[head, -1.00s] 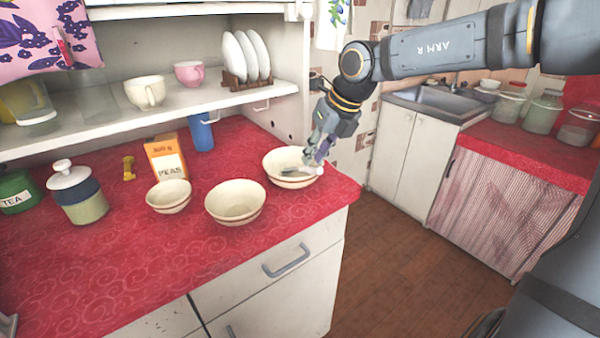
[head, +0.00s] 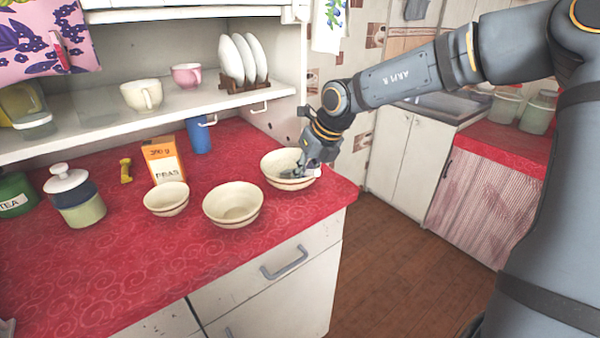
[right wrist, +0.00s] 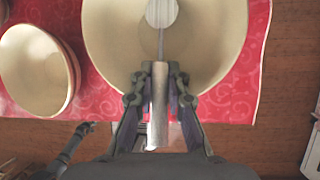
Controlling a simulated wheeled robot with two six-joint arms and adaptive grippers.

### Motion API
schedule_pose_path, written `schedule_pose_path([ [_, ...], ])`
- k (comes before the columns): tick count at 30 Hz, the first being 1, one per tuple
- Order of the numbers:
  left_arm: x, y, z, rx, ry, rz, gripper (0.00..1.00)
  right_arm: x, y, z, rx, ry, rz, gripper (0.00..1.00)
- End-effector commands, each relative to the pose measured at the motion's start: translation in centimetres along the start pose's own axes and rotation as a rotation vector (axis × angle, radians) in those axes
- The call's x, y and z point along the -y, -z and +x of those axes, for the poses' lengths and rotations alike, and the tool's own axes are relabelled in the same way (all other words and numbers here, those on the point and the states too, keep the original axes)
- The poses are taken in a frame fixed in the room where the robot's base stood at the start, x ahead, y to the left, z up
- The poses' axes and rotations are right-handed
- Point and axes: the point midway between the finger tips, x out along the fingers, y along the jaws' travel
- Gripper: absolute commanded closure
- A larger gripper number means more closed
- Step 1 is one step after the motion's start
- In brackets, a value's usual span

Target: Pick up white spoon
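The white spoon (right wrist: 160,100) rests in the cream bowl (head: 272,164) near the counter's right end. In the right wrist view its round head lies over the inside of the bowl (right wrist: 105,40), and its pale handle points back towards the wrist. My right gripper (head: 312,172) is at the bowl's right rim. In the right wrist view my right gripper (right wrist: 160,80) has one finger on each side of the handle, close against it, and looks shut on it. In the head view the gripper hides most of the spoon. My left gripper is not in view.
Two more cream bowls (head: 233,204) (head: 166,199) stand to the left on the red counter (head: 130,262). Behind them are an orange peas box (head: 163,161) and a blue cup (head: 199,137). A shelf (head: 200,103) with cups and plates hangs above. The counter's front left is clear.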

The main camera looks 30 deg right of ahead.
Motion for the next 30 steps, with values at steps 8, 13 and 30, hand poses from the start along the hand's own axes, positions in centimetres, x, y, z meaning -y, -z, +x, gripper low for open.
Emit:
schedule_pose_path([
  [8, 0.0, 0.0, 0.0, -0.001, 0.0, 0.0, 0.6, 0.0, 0.0, 0.0, 0.0, 0.0, 0.0, 1.0],
  [13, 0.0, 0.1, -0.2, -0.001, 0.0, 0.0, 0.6, -0.1, -0.6, -1.2, 0.003, 0.003, 0.0, 1.0],
  [30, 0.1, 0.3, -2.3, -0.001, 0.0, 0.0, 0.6, -6.3, 4.7, -13.9, 0.004, 0.001, -0.002, 1.0],
])
